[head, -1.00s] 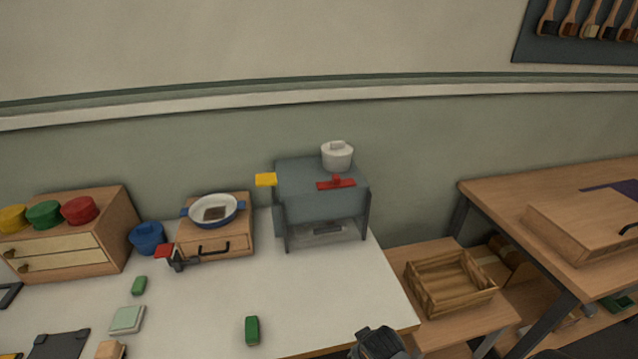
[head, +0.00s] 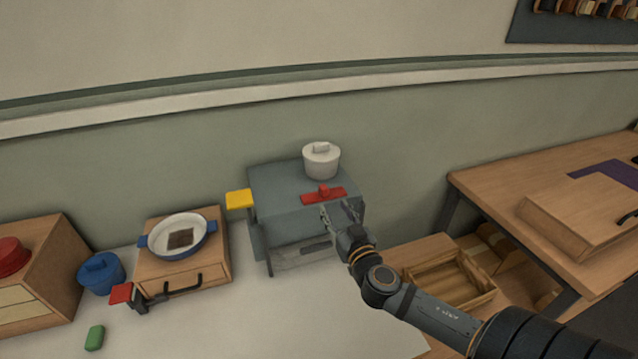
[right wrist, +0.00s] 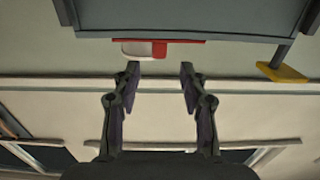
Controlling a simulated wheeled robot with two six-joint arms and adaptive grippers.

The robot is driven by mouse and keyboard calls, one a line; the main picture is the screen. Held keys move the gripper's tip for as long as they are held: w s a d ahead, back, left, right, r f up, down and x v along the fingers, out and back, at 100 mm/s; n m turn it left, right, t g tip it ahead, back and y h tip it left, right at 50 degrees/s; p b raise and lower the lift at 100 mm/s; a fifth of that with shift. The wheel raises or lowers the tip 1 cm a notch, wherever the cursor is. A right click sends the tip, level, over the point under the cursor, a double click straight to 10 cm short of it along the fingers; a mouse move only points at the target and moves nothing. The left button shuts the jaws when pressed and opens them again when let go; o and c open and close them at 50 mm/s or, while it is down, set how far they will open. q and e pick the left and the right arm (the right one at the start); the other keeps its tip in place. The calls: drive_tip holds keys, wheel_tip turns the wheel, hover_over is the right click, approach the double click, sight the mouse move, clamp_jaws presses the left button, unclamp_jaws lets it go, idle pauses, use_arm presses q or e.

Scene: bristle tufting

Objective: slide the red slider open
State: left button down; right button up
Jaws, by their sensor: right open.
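The red slider (head: 323,194) is a red strip with a small raised knob, at the top front edge of the grey box (head: 280,182). It also shows in the right wrist view (right wrist: 160,49), at the top, just beyond my fingertips. My right gripper (head: 339,209) is open and empty at the front of the box, close to the slider's right half. In the right wrist view my open fingers (right wrist: 160,75) stand apart with the slider's knob between their lines. I cannot tell whether a finger touches it. My left gripper is not in view.
A white lidded pot (head: 321,161) stands on the box behind the slider. A yellow tab (head: 239,199) sticks out at its left. A blue-handled pan (head: 178,238) rests on a wooden drawer unit further left.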

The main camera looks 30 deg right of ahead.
sight(326, 191)
drive_tip(key=x, duration=0.2)
drive_tip(key=r+p+x, duration=0.1)
drive_tip(key=x, duration=0.1)
drive_tip(key=shift+w+p, duration=0.2)
drive_tip(key=shift+p, duration=0.1)
drive_tip(key=p+x, duration=0.1)
drive_tip(key=x, duration=0.3)
drive_tip(key=shift+w+d+f, duration=0.15)
drive_tip(key=shift+f, duration=0.05)
drive_tip(key=shift+w+p, duration=0.15)
drive_tip(key=shift+p, duration=0.15)
drive_tip(key=shift+w+f, duration=0.15)
drive_tip(key=shift+w, duration=0.05)
drive_tip(key=shift+c, duration=0.7)
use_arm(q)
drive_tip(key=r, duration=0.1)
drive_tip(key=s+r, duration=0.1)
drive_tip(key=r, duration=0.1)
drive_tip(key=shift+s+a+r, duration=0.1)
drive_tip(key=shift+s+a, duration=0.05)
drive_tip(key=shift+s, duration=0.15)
use_arm(e)
clamp_jaws()
